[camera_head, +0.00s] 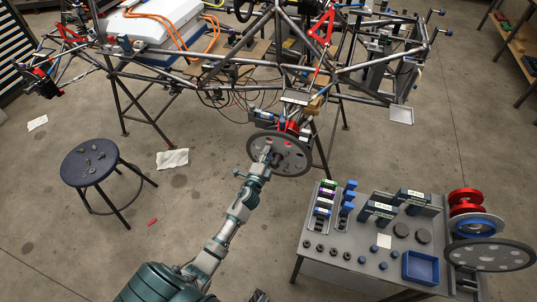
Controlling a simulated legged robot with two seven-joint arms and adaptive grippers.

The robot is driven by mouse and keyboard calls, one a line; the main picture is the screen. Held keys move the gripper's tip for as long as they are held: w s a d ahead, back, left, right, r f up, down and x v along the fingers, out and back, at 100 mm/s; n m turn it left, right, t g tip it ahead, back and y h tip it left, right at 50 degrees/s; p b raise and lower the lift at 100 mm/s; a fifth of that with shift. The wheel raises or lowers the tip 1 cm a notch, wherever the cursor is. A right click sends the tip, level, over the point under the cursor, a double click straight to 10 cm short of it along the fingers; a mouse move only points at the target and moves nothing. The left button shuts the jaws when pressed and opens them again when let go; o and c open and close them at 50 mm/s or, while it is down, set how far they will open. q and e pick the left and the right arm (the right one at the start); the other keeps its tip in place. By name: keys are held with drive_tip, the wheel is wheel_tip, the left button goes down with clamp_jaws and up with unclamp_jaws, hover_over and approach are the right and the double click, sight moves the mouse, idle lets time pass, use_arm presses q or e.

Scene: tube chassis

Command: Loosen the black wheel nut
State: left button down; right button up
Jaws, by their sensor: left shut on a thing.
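A dark grey wheel disc (292,160) with several holes is mounted at the near corner of the tube chassis (190,72). A red part (291,126) shows just behind it. My left arm comes up from the bottom, and my left gripper (268,152) is at the middle of the disc. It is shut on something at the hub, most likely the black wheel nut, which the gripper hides.
A grey table (318,268) at the lower right holds small boxes, several dark nuts and a blue tray (420,268). Another disc (490,254) is at its right. A dark stool (88,163) with small parts stands left. Rags and a red item (152,222) lie on the floor.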

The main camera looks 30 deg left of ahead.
use_arm(q)
drive_tip(key=n, duration=0.2)
drive_tip(key=a+n, duration=0.1)
drive_tip(key=n, duration=0.2)
drive_tip(key=shift+s+f, duration=0.1)
drive_tip(key=shift+s, duration=0.05)
drive_tip(key=shift+d+n+p, duration=0.1)
drive_tip(key=shift+n+p, duration=0.35)
drive_tip(key=shift+n, duration=0.35)
drive_tip(key=c, duration=1.3)
unclamp_jaws()
drive_tip(key=shift+n, duration=0.5)
drive_tip(key=o, duration=0.4)
drive_tip(key=shift+f, duration=0.15)
drive_tip(key=shift+o, duration=0.2)
drive_tip(key=shift+a+f, duration=0.15)
drive_tip(key=shift+a, duration=0.1)
